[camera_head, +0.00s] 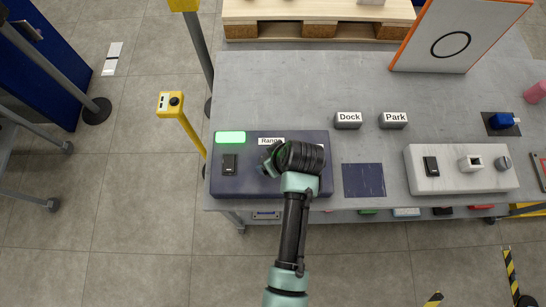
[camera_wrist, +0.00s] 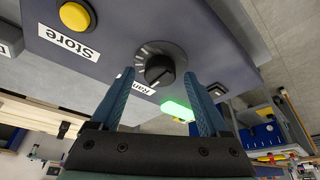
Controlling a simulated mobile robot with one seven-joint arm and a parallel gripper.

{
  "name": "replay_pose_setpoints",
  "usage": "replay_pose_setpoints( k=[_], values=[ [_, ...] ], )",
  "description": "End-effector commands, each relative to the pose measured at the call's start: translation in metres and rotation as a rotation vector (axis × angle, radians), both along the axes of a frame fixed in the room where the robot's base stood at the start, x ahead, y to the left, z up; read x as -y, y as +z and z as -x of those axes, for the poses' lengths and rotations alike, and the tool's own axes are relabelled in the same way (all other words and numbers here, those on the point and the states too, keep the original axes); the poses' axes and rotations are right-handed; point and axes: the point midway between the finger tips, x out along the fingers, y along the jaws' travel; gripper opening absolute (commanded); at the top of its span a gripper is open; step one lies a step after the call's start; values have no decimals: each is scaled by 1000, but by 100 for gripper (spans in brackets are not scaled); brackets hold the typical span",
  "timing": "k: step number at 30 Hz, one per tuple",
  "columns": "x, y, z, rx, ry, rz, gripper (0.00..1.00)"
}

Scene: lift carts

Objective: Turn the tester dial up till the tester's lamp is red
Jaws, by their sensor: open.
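The tester looks to be the dark blue box (camera_head: 222,190) at the table's front left. Its lamp (camera_head: 231,138) is lit green, and the lamp also shows in the wrist view (camera_wrist: 178,110). The black dial (camera_wrist: 160,70) sits on a round scale with tick marks, beside the partly hidden Range label (camera_wrist: 144,88). My gripper (camera_head: 268,160) is over the box and hides the dial in the head view. In the wrist view my gripper (camera_wrist: 160,78) is open, its blue fingers either side of the dial in the picture. I cannot tell whether they touch it.
The box also has a black rocker switch (camera_head: 229,165) and a yellow button (camera_wrist: 75,17) by a Store label (camera_wrist: 73,42). A grey box (camera_head: 450,183) with a switch and knob stands right. Dock (camera_head: 348,120) and Park (camera_head: 393,120) blocks lie behind. A yellow post (camera_head: 192,133) stands left.

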Motion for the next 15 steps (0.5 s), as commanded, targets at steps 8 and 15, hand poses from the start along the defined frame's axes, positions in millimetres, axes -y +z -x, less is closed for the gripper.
replay_pose_setpoints(
  k=[8,15],
  values=[
    [0,-1,0,0,0,0,77],
    [0,-1,0,0,0,0,34]
  ],
)
